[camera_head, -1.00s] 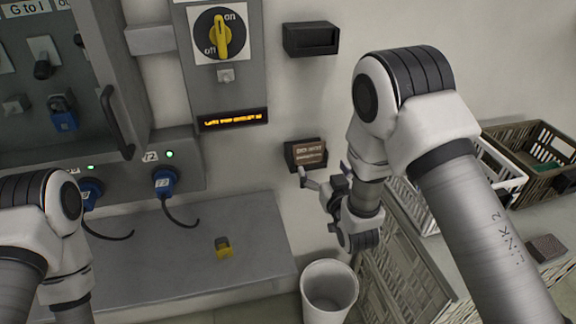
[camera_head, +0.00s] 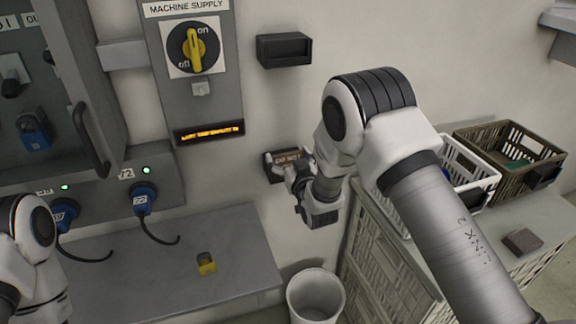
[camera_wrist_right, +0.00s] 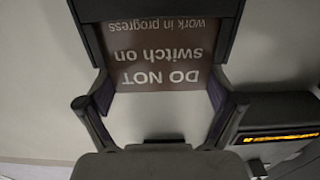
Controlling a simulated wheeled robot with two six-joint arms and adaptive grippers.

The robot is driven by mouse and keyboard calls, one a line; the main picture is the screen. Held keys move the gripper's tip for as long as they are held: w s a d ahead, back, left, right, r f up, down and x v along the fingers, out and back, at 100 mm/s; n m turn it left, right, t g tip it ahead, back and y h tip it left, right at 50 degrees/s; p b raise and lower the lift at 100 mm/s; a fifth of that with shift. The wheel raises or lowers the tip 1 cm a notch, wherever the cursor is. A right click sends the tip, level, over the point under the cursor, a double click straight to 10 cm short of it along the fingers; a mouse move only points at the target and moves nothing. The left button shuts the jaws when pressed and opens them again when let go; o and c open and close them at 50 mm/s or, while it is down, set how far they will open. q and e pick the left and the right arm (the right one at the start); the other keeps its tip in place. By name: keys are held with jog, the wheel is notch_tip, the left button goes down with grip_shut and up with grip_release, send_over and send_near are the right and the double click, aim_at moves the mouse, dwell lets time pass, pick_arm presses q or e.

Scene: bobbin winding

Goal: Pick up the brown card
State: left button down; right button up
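The brown card (camera_head: 290,156) sits in a dark wall holder (camera_head: 271,174) below the lit display. In the right wrist view the card (camera_wrist_right: 160,60) reads "DO NOT switch on, work in progress", upside down, with its far part inside the dark holder (camera_wrist_right: 84,14). My right gripper (camera_head: 299,170) is at the holder and partly covers the card in the head view. In the wrist view its fingers (camera_wrist_right: 161,98) are spread, one on each side of the card. I cannot tell whether they touch it. My left arm shows at the left edge; its gripper is out of view.
An empty dark holder (camera_head: 284,50) is on the wall above. The machine supply switch (camera_head: 194,48) and the lit display (camera_head: 209,133) are to the left. A white bin (camera_head: 316,297) stands below. Crates (camera_head: 508,150) are at right. A yellow-and-black item (camera_head: 206,263) lies on the grey shelf (camera_head: 150,268).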

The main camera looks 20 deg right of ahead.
jog(key=shift+c, duration=0.4)
notch_tip(320, 180, up, 10)
dwell(1.0)
